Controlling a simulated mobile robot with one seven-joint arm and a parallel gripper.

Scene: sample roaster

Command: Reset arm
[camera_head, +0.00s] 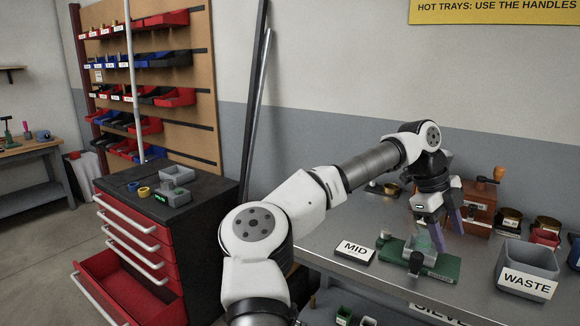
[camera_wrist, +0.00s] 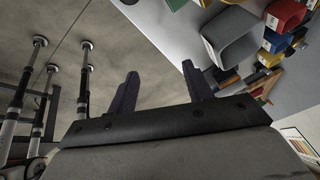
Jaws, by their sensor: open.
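My gripper (camera_head: 446,235) hangs at the end of my white and grey arm, over the metal bench in the head view. Its two dark purple fingers point down and stand apart, with nothing visible between them. In the wrist view the fingers (camera_wrist: 160,88) are also spread, with floor and bench showing beyond. Below and beside the gripper is a green device (camera_head: 433,264) with a clear part on top. The gap between the fingers and this device is hard to judge.
A red tool cabinet (camera_head: 150,240) with an open bottom drawer (camera_head: 118,286) stands left. Floor at far left is clear.

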